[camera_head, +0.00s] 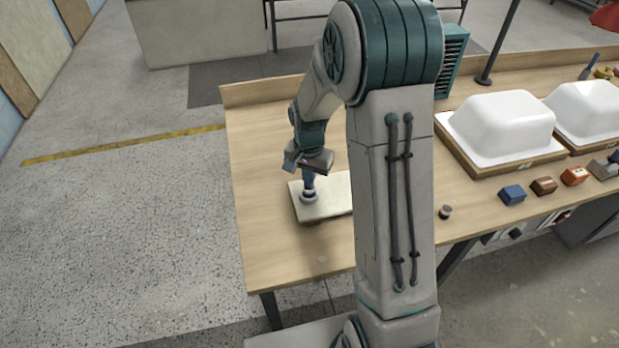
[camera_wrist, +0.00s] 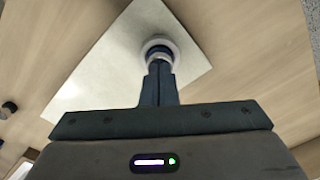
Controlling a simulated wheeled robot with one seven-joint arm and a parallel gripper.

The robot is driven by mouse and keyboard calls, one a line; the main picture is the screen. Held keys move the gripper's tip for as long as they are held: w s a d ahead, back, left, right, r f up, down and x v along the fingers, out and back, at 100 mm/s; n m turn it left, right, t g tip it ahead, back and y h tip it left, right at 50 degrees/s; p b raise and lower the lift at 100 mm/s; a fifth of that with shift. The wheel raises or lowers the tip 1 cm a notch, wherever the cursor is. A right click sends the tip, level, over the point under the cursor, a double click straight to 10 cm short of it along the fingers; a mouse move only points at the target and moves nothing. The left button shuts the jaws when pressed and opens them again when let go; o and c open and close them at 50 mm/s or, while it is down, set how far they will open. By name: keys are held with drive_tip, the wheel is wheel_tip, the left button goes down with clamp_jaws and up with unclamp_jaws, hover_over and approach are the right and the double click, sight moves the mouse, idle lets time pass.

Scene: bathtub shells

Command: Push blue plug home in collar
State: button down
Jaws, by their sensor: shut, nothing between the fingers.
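The pale collar (camera_head: 310,197) stands on a cream board (camera_head: 335,190) at the left of the bench. In the wrist view the collar (camera_wrist: 172,43) shows as a light ring just past my fingertips. A dark blue round top, the plug (camera_wrist: 157,50), shows inside the ring, partly hidden by my fingers; how deep it sits I cannot tell. My gripper (camera_head: 308,186) points down over the collar with its fingers closed together and nothing between them. In the wrist view the fingertips of my gripper (camera_wrist: 159,66) are at the plug, touching or very close.
White tub shells (camera_head: 502,127) sit on wooden bases at the right of the bench. A small dark cylinder (camera_head: 445,211) stands near the front edge. Blue (camera_head: 511,194), brown (camera_head: 543,186) and red (camera_head: 574,176) blocks lie further right. The bench left of the board is clear.

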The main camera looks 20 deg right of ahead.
drive_tip(key=shift+r+p, duration=0.95)
drive_tip(key=shift+r, duration=0.55)
wheel_tip(320, 180, up, 14)
drive_tip(key=f+b, duration=0.1)
drive_tip(key=s+r+n+t, duration=0.2)
drive_tip(key=s+n, duration=0.5)
drive_tip(key=s, duration=1.4)
drive_tip(key=shift+s+n+t, duration=0.15)
drive_tip(key=shift+n+t, duration=0.15)
drive_tip(key=shift+t, duration=0.3)
drive_tip(key=shift+d, duration=0.15)
